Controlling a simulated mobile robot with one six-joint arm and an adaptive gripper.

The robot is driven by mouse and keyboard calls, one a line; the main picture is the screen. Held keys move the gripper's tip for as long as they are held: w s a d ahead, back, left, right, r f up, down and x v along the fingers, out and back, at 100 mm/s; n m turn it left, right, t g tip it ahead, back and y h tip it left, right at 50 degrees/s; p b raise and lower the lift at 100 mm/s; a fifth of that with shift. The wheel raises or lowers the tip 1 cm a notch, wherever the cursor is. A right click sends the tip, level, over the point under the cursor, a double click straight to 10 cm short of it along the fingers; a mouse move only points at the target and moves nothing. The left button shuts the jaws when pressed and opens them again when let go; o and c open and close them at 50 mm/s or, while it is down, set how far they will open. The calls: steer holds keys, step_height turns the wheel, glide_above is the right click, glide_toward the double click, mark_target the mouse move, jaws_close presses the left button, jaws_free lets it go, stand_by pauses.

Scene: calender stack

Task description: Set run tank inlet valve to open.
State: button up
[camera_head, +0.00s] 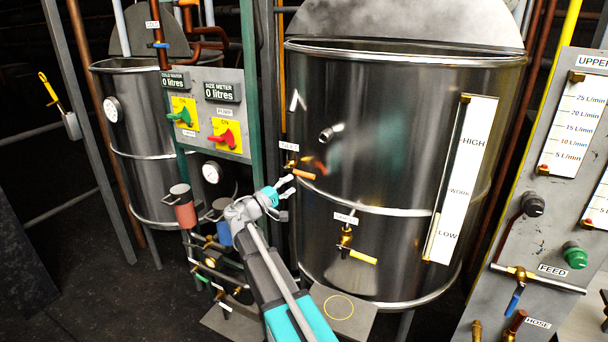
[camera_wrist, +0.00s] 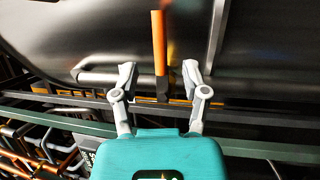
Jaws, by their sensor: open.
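The run tank (camera_head: 390,120) is a large steel vessel in the middle of the head view. Its inlet valve has an orange lever (camera_head: 304,174) on the tank's left side, below a small white label (camera_head: 288,147). The lever points right and slightly down in the head view. My gripper (camera_head: 288,186) is open, just below and left of the lever. In the wrist view the orange lever (camera_wrist: 158,42) stands upright in the picture, lined up with the gap between my open fingers (camera_wrist: 159,74). Neither finger is seen gripping it.
A lower tank valve (camera_head: 345,238) with a yellow lever sits below, right of my gripper. A smaller tank (camera_head: 145,150) and a meter panel (camera_head: 210,110) with green and red switches stand left. A green post (camera_head: 250,80) is close behind my gripper. A grey panel (camera_head: 540,220) stands right.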

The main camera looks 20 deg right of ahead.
mark_target(304, 176)
steer(key=shift+p+x, duration=0.5)
steer(key=shift+x, duration=3)
jaws_close()
steer(key=shift+a+f, duration=0.1)
steer(key=shift+a, duration=0.2)
steer(key=shift+d, duration=0.35)
